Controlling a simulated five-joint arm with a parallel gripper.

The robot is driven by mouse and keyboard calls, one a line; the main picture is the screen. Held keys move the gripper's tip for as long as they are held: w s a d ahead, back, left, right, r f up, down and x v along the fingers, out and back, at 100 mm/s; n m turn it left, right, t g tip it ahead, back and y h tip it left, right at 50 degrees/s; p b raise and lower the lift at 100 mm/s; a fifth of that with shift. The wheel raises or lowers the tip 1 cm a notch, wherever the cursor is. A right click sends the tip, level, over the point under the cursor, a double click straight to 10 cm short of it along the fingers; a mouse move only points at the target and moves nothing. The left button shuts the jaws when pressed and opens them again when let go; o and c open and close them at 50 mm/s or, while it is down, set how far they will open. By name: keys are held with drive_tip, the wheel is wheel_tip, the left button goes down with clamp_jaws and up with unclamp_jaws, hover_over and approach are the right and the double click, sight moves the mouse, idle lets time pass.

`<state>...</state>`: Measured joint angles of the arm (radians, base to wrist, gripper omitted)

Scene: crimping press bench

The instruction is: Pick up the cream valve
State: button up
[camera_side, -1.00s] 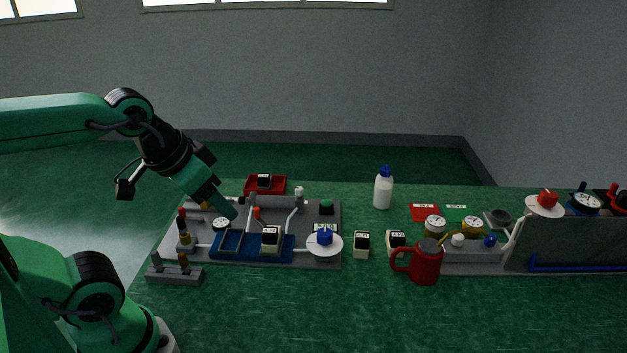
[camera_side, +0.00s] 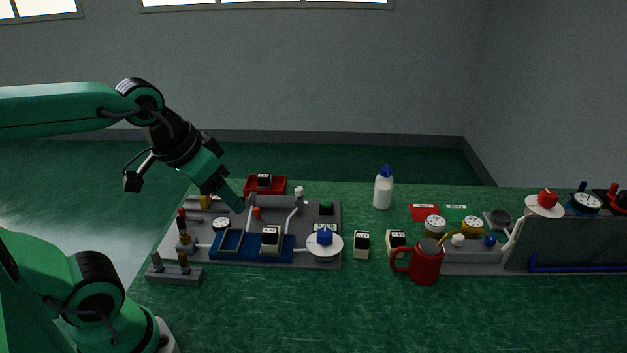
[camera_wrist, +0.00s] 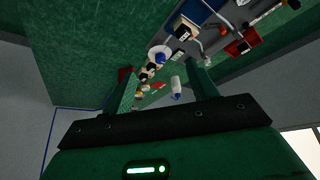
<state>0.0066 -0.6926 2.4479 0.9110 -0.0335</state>
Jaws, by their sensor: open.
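Several cream blocks with black labelled tops look like valves; the labels are too small to read surely. One cream valve (camera_side: 270,240) stands in the blue tray (camera_side: 229,242) on the grey press board; it also shows in the wrist view (camera_wrist: 183,32). Two more stand on the green bench right of the board, one cream valve (camera_side: 361,245) apart and another cream valve (camera_side: 396,241) behind the mug. A black-topped block (camera_side: 264,181) sits in the red tray (camera_side: 280,187). My gripper (camera_side: 239,208) is open and empty above the board; its fingers show in the wrist view (camera_wrist: 165,88).
A red mug (camera_side: 426,262), a white bottle (camera_side: 383,191) and a second fixture with gauges (camera_side: 580,243) lie further right. The bench front is clear.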

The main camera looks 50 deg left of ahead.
drive_tip(key=w+d+r+n+g, duration=0.1)
drive_tip(key=w+d+r+n, duration=0.15)
drive_tip(key=w, duration=0.85)
drive_tip(key=n+g, duration=0.4)
drive_tip(key=n, duration=0.2)
hover_over(397, 232)
wheel_tip(397, 232, down, 19)
drive_tip(key=shift+s+a+f, duration=0.1)
drive_tip(key=shift+f, duration=0.4)
drive_tip(key=shift+f, duration=0.1)
drive_tip(key=shift+f, duration=1.2)
drive_tip(key=shift+f, duration=0.1)
